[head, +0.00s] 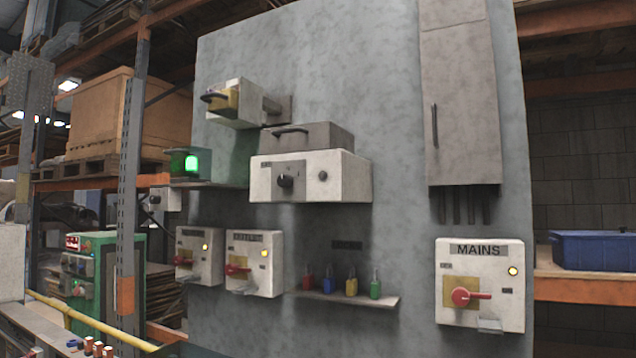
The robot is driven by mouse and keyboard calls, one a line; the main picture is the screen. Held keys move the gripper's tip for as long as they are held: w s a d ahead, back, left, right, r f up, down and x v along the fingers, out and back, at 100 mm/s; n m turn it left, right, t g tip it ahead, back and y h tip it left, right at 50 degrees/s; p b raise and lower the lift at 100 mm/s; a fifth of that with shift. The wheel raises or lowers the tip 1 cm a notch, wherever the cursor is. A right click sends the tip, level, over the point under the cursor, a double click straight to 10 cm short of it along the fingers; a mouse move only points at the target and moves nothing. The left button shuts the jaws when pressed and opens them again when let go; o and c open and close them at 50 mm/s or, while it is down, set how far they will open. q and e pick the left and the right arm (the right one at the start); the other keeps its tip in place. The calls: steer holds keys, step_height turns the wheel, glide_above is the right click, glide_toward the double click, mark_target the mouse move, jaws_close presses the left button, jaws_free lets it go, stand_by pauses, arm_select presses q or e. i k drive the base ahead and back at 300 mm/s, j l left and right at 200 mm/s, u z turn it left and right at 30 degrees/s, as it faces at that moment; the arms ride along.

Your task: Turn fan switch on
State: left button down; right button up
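No switch carries a label that I can read as fan. On the grey panel, a left switch box (200,257) and a second switch box (254,263) stand side by side at lower left; each has a red handle and a lit yellow lamp, and their labels are too small to read. A larger box marked MAINS (480,285) is at lower right, with its red handle (470,296) lying about horizontal and a lit yellow lamp. A white box with a black knob (286,181) is mounted above the two small boxes. Neither of my grippers is in view.
A small shelf (345,298) holds several coloured padlocks between the small boxes and MAINS. A tall grey cabinet (460,100) hangs above MAINS. A green lamp (190,163) glows at left. A yellow rail (90,320) and rack post (128,220) stand at left; a blue bin (594,250) sits at right.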

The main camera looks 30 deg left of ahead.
mark_target(286, 181)
steer(key=u, duration=1.25)
